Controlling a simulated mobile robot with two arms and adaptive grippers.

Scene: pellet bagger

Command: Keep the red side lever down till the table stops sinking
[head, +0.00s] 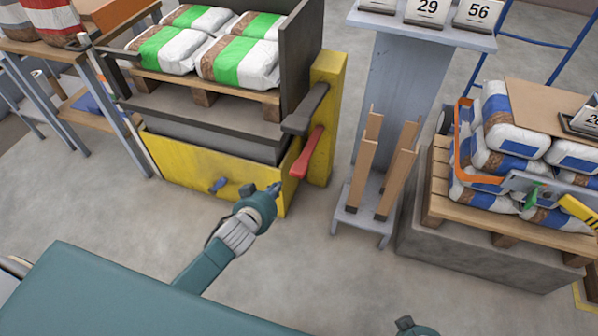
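The red side lever (307,155) is on the yellow post at the right of the lift table (205,165). It slants down toward the front left. My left gripper (276,189) is in front of the table's yellow skirt, below and left of the lever's lower end. It appears apart from the lever, with nothing seen in it. Its fingers are small and dark, and I cannot tell how far apart they are. The table carries a pallet (205,92) of white, green and brown sacks (240,62). Only a teal part of my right arm shows at the bottom edge.
A grey stand (405,85) with number cards and upright wooden slats is right of the post. Further right, a pallet (440,200) of blue and white sacks rests on a grey block. A workbench (60,60) is at left. The floor in front is clear.

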